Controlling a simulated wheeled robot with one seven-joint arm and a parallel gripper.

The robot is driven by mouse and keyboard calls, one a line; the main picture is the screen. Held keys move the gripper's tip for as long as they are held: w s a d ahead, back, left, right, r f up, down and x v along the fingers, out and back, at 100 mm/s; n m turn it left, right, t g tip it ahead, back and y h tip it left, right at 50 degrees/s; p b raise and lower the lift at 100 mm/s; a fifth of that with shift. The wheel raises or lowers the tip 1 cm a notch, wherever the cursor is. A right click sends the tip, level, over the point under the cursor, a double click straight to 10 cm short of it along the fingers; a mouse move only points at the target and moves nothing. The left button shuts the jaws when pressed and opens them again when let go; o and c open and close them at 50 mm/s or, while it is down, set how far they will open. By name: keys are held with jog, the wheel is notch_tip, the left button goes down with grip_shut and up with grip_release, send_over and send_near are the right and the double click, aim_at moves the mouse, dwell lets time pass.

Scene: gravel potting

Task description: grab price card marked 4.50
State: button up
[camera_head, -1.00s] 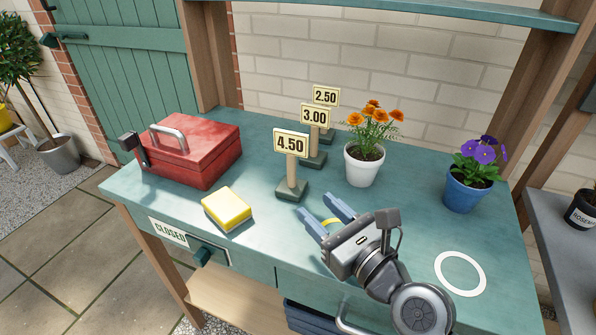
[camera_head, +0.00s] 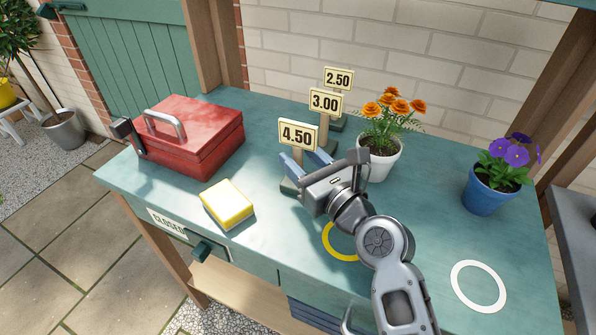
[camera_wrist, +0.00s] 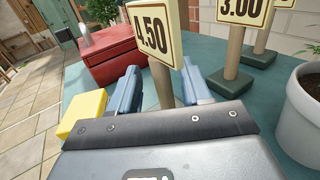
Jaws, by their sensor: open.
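The price card marked 4.50 (camera_head: 298,134) stands upright on a wooden post with a dark green base. It also shows close up in the wrist view (camera_wrist: 155,32). My gripper (camera_head: 302,162) is at its post, with its blue fingers open. In the wrist view the post (camera_wrist: 163,84) stands between the two fingers (camera_wrist: 162,88), nearer the right one. I cannot tell whether a finger touches it. The base of this card is mostly hidden by my gripper.
Cards marked 3.00 (camera_head: 326,102) and 2.50 (camera_head: 338,78) stand behind. A white pot of orange flowers (camera_head: 378,158) is close right; a blue pot (camera_head: 487,194) is farther right. A red toolbox (camera_head: 195,140) and yellow sponge (camera_head: 228,203) are left. Yellow (camera_head: 340,254) and white (camera_head: 478,286) rings mark the bench.

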jog(key=shift+x, duration=0.85)
grip_shut()
